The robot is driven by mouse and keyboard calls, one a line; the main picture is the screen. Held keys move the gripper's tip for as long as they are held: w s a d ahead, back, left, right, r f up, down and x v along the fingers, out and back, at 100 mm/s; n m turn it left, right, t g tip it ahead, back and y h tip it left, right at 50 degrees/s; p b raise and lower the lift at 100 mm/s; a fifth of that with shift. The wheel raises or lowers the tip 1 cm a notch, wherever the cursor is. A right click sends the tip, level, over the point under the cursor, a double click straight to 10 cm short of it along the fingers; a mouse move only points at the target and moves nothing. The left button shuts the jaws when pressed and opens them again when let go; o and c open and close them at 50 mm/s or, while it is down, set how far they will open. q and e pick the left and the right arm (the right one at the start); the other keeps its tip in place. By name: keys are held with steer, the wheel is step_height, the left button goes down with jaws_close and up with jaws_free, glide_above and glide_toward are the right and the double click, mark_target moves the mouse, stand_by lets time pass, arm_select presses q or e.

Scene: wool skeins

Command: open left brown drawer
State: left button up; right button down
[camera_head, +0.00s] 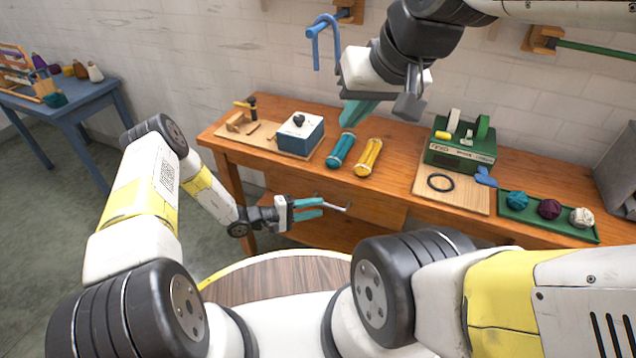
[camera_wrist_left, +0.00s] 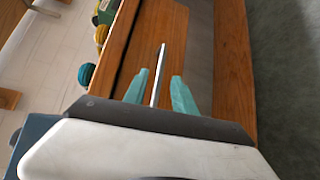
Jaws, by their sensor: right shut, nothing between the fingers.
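The brown drawer front (camera_head: 372,211) is under the wooden workbench's front edge, partly behind my left gripper. It also fills the middle of the left wrist view (camera_wrist_left: 150,35). It looks closed. Its thin silver handle (camera_head: 342,208) sticks out, and in the left wrist view the handle (camera_wrist_left: 159,70) runs between my teal fingertips. My left gripper (camera_head: 321,208) is open at the handle, with a finger on either side; in the left wrist view (camera_wrist_left: 160,88) gaps show, and contact is unclear. My right gripper (camera_head: 362,112) is shut and empty, high above the bench.
The bench top (camera_head: 390,190) holds a blue-white box (camera_head: 301,135), teal skein (camera_head: 341,150), yellow skein (camera_head: 369,157), green scale (camera_head: 460,147) and a green tray (camera_head: 545,226) with wool balls. A blue hook (camera_head: 325,40) hangs on the wall.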

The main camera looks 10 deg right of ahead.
mark_target(328, 204)
arm_select(q)
steer(key=x, duration=0.5)
jaws_close()
stand_by(1.4)
